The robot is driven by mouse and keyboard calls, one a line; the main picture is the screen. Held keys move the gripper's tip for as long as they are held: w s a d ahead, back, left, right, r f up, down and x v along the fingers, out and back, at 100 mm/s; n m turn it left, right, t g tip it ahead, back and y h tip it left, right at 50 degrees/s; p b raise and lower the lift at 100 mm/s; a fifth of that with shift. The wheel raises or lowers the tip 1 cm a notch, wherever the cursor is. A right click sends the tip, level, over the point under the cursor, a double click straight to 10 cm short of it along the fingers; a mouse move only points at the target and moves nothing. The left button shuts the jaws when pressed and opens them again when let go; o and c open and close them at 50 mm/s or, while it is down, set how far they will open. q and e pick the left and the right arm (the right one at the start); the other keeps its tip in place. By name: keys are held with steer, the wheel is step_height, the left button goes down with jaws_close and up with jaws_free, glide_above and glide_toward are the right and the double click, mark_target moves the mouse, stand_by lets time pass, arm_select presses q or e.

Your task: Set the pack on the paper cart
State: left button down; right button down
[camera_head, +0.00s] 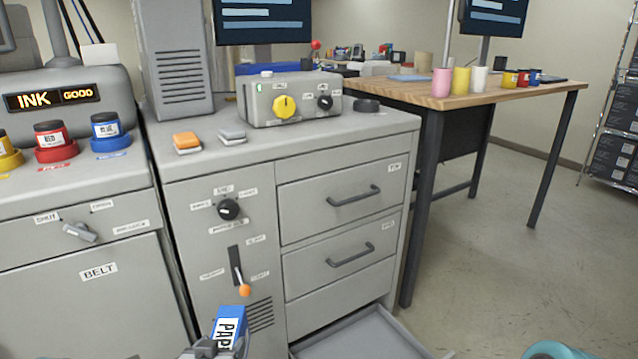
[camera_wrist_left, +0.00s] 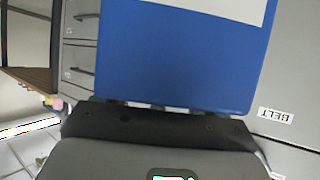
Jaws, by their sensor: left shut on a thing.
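A blue pack (camera_head: 237,313) with a white label starting "PAP" shows at the bottom of the head view. My left gripper (camera_head: 214,348) is shut on it and holds it up in front of the grey cabinet. In the left wrist view the pack (camera_wrist_left: 175,60) fills the middle, with the gripper (camera_wrist_left: 150,106) at its edge. The lower part of the pack and gripper is cut off by the head view's bottom edge. I cannot make out a paper cart in either view.
The grey cabinet (camera_head: 335,160) carries knobs, an orange-tipped lever (camera_head: 244,289) and a low grey tray or open drawer (camera_head: 360,337). The BELT unit (camera_head: 75,290) stands left. A wooden table (camera_head: 500,95) with cups stands behind right. The floor (camera_head: 480,250) at right is largely clear.

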arm_select(q)
steer(key=s+r+p, duration=0.3)
steer(key=r+p, duration=0.6)
steer(key=r, duration=0.4)
steer(key=shift+s+r, duration=0.25)
steer(key=shift+s, duration=0.15)
